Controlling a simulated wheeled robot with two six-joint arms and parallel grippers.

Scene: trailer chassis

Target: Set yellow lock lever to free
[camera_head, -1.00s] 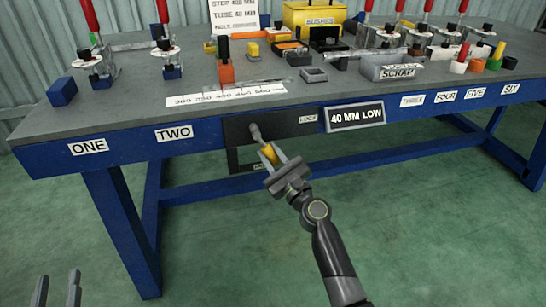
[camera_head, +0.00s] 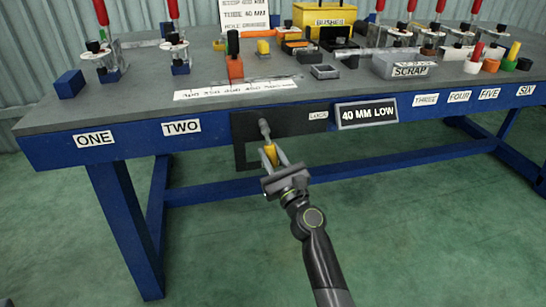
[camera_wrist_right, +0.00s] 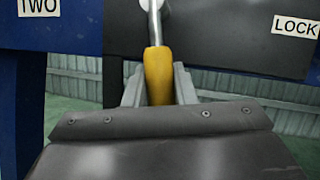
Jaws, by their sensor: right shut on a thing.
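The yellow lock lever (camera_head: 270,154) hangs from its pivot on a dark plate (camera_head: 300,122) on the blue front rail of the bench, pointing almost straight down. In the right wrist view its yellow grip (camera_wrist_right: 158,75) stands between my two fingers, with the metal shaft running up to the pivot. My right gripper (camera_head: 272,163) is shut on the yellow grip from below and in front. A LOCK label (camera_head: 318,115) is on the plate, right of the lever. Of my left gripper only a dark sliver (camera_head: 5,302) seems to show at the bottom left corner.
A "40 MM LOW" sign (camera_head: 367,114) is on the rail right of the plate. The bench top (camera_head: 140,105) holds clamps, a grey SCRAP tray (camera_head: 405,72) and a yellow bin (camera_head: 325,32). Bench legs (camera_head: 128,225) stand left. The floor in front is clear.

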